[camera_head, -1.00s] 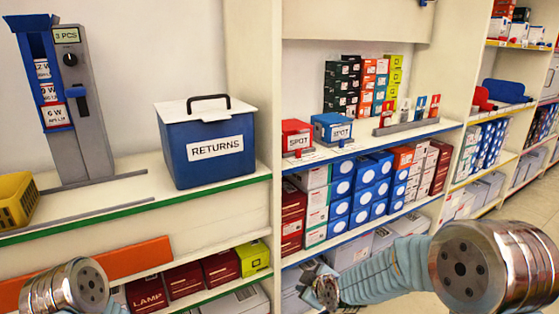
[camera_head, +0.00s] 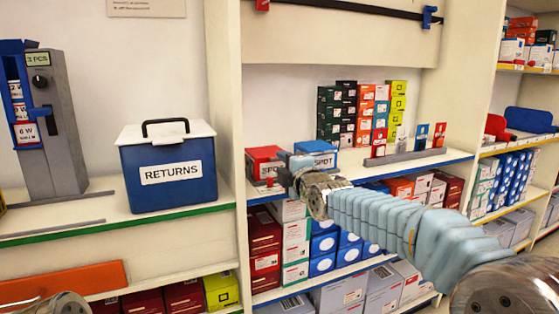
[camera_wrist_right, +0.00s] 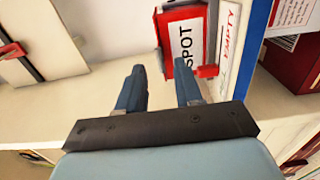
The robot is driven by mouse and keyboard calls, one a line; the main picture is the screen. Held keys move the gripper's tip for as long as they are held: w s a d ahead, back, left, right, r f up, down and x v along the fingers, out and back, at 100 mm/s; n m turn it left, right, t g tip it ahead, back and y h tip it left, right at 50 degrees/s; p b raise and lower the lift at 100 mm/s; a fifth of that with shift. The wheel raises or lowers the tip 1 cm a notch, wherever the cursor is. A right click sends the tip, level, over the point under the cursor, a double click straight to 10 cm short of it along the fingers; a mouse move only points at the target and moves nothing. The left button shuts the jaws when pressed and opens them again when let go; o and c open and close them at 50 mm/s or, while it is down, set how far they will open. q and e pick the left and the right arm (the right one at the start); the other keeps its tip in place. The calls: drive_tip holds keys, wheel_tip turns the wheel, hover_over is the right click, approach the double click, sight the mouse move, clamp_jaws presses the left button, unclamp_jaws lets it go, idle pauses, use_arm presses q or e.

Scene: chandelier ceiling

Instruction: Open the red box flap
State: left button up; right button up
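The red SPOT box (camera_head: 262,160) stands on the middle shelf, left of the blue SPOT box (camera_head: 318,152). In the right wrist view the red box (camera_wrist_right: 181,36) is just beyond my right fingers, with a red tab (camera_wrist_right: 207,71) low on its front. My right gripper (camera_head: 287,168) is at shelf height by the two boxes and hides part of their fronts. In the right wrist view my right gripper (camera_wrist_right: 160,85) is open, its two blue fingers apart with nothing between them. Of my left arm only a metal link shows at the bottom left; its gripper is out of view.
A blue RETURNS box (camera_head: 170,170) with a white lid stands left, beyond an upright divider (camera_head: 224,120). Stacked coloured cartons (camera_head: 360,112) and a grey rack (camera_head: 405,157) stand to the right. A red-handled rail (camera_head: 350,9) runs above.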

sight(277, 159)
drive_tip(key=shift+x, duration=1.6)
drive_tip(key=shift+c, duration=0.5)
clamp_jaws()
